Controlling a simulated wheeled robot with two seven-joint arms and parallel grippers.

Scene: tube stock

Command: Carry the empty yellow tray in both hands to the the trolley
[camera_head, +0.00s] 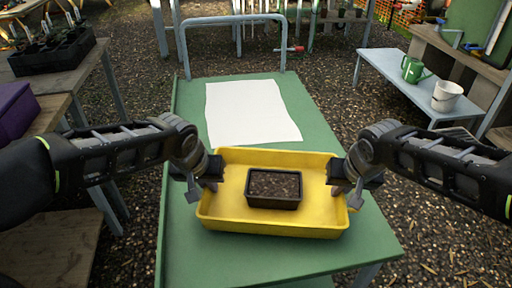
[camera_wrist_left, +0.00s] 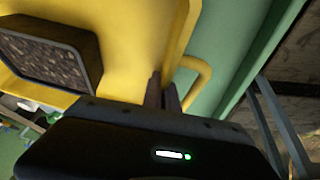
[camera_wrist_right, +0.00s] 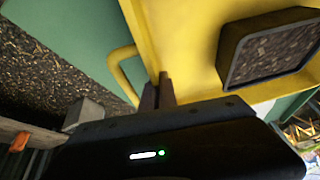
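The yellow tray (camera_head: 315,218) is over the near half of the green trolley top (camera_head: 190,255); I cannot tell whether it rests there or hangs just above. It is not empty: a dark pot of soil (camera_head: 273,203) stands in it. My left gripper (camera_head: 212,186) is at the tray's left side, and my right gripper (camera_head: 338,188) is at its right side. In both wrist views the fingers (camera_wrist_left: 164,92) (camera_wrist_right: 157,92) are close together at the tray's side by a yellow loop handle (camera_wrist_left: 205,78) (camera_wrist_right: 115,68). They look shut on the tray; the contact is partly hidden.
A white sheet (camera_head: 250,112) lies on the trolley's far half, before its grey-blue push handle (camera_head: 232,20). A wooden bench (camera_head: 60,82) with a black crate (camera_head: 55,55) stands left. A pale bench (camera_head: 390,68) at right holds a green can (camera_head: 412,70) and white bucket (camera_head: 446,96).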

